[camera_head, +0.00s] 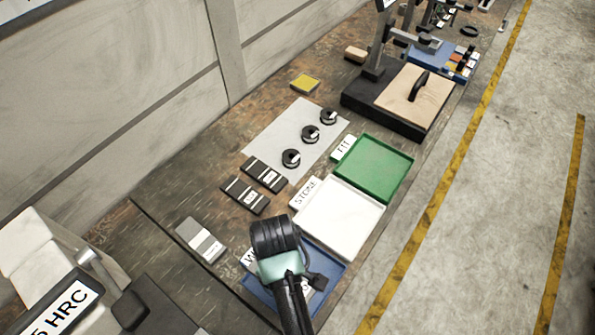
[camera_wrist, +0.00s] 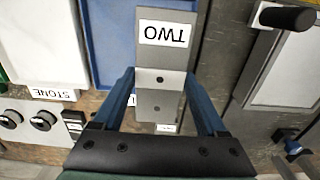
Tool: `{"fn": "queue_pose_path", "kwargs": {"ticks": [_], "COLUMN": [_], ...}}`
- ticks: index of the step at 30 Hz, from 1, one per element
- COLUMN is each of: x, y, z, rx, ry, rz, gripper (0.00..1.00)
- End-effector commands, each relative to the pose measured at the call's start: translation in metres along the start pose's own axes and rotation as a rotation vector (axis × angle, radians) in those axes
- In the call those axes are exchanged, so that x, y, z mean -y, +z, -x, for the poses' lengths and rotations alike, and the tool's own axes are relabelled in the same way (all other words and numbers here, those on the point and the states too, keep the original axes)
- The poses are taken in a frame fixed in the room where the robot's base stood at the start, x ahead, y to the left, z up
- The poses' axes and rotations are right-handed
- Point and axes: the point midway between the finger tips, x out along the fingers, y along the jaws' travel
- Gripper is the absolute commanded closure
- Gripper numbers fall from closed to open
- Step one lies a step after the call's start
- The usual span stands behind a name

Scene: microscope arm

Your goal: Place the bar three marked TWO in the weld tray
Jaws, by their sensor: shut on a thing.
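A grey metal bar (camera_wrist: 165,62) with a white label reading TWO, upside down, is between the blue fingers of my gripper (camera_wrist: 159,78) in the wrist view. The fingers are shut on its sides. The blue weld tray (camera_wrist: 108,35) lies behind and to the left of the bar in that view. In the head view my gripper (camera_head: 285,268) is over the blue tray (camera_head: 262,299) and hides much of it and its label. I cannot tell whether the bar touches the tray.
The white STONE tray (camera_head: 340,218) and green FIT tray (camera_head: 372,168) line the bench edge. A grey block (camera_head: 200,240), two dark blocks (camera_head: 265,174) and a sheet (camera_head: 270,135) with three round black pieces lie nearby. A hardness tester (camera_head: 62,310) stands at lower left.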

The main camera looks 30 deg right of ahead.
Motion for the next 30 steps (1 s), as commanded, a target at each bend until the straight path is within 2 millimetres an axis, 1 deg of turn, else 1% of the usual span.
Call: {"fn": "queue_pose_path", "kwargs": {"ticks": [2,6,10,17,25,30], "x": [-0.001,0.000,-0.001,-0.001,-0.001,-0.001], "y": [-0.002,-0.001,-0.001,-0.002,-0.002,-0.002], "z": [-0.005,-0.027,-0.045,-0.059,-0.090,-0.097], "rx": [-0.003,-0.001,-0.003,-0.004,-0.004,-0.005], "ry": [0.002,0.000,0.001,0.003,0.002,0.003], "rz": [0.001,0.000,0.000,0.000,-0.001,-0.001], "gripper": [1.00,1.00,1.00,1.00,1.00,1.00]}}
